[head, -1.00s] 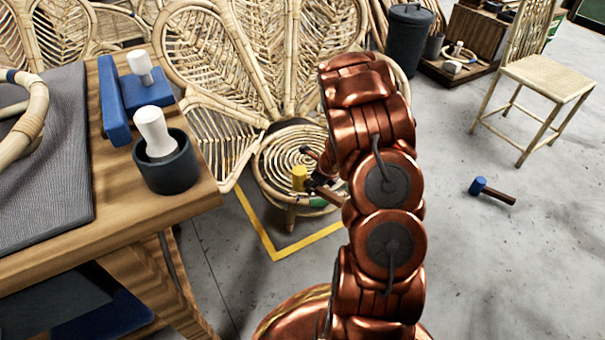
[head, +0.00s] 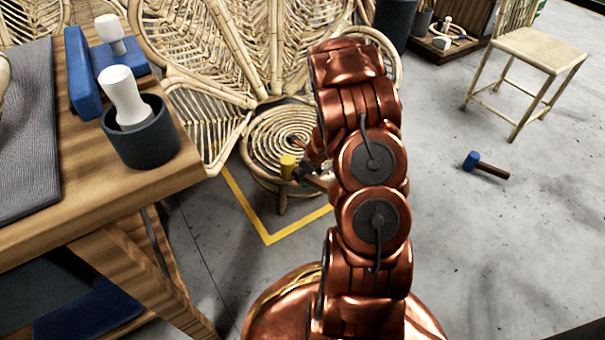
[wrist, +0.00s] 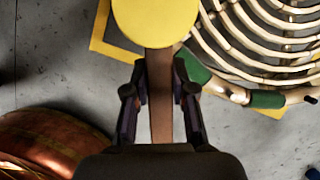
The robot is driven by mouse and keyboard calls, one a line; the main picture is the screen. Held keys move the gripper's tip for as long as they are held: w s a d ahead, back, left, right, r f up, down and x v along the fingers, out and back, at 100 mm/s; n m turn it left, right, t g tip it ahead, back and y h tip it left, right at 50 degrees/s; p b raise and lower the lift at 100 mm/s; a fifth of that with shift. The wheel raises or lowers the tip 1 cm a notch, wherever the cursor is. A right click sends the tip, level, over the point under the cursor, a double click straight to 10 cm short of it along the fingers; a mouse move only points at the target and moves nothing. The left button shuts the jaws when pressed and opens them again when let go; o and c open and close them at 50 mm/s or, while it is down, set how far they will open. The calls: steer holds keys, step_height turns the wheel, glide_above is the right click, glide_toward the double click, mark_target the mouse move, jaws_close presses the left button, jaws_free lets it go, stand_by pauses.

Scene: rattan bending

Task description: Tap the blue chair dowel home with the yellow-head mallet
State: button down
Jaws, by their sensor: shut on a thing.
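The yellow-head mallet (head: 288,167) is in my gripper (wrist: 160,95), beside the seat of the peacock-style rattan chair (head: 280,140). In the wrist view its round yellow head (wrist: 155,20) lies beyond my fingertips, and the fingers are closed on its brown handle (wrist: 160,100). Green bands (wrist: 265,99) show on the seat's edge. I cannot make out a blue dowel on the chair; my arm hides part of the seat in the head view.
A blue-head mallet (head: 488,166) lies on the floor at right, near a plain rattan chair (head: 540,50). A wooden workbench (head: 60,230) with a dark cup (head: 145,150) stands at left. Yellow tape (head: 245,208) marks the floor. Open floor lies at right.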

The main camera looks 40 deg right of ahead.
steer(key=shift+f+b, duration=0.4)
steer(key=shift+f, duration=0.25)
steer(key=shift+d+r+p, duration=0.1)
steer(key=shift+r+p, duration=0.8)
steer(key=shift+r, duration=0.8)
step_height(320, 180, down, 4)
steer(key=b, duration=0.4)
steer(key=shift+f, duration=0.1)
steer(key=shift+r, duration=0.2)
steer(key=shift+r+p, duration=1.1)
steer(key=shift+r, duration=0.7)
